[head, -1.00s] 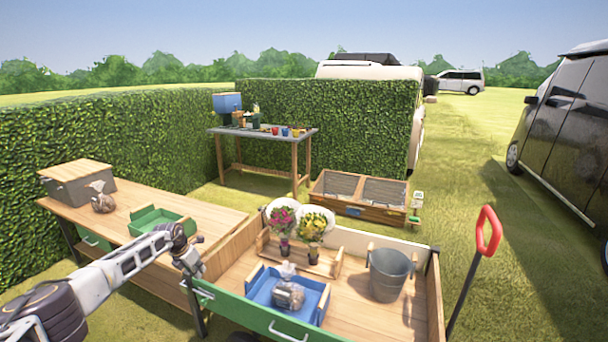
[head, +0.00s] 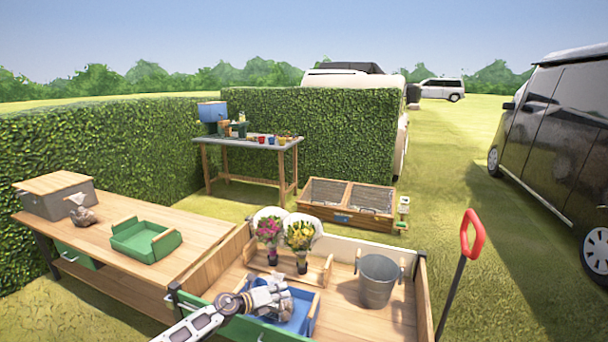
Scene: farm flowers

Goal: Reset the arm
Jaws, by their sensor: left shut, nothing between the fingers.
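My left arm comes in from the bottom, and my left gripper (head: 284,297) is over the blue tray (head: 298,323) in the wooden cart (head: 345,253). The gripper is shut and empty. It hides much of the tray and most of what lies in it. My right gripper does not show.
Two flower bunches, one pink (head: 269,232) and one yellow (head: 299,236), stand in a wooden holder behind the tray. A metal bucket (head: 378,281) stands at the cart's right. A green tray (head: 146,242) and a bag (head: 82,213) sit on the workbench (head: 195,234). A red-handled tool (head: 472,236) rises at right.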

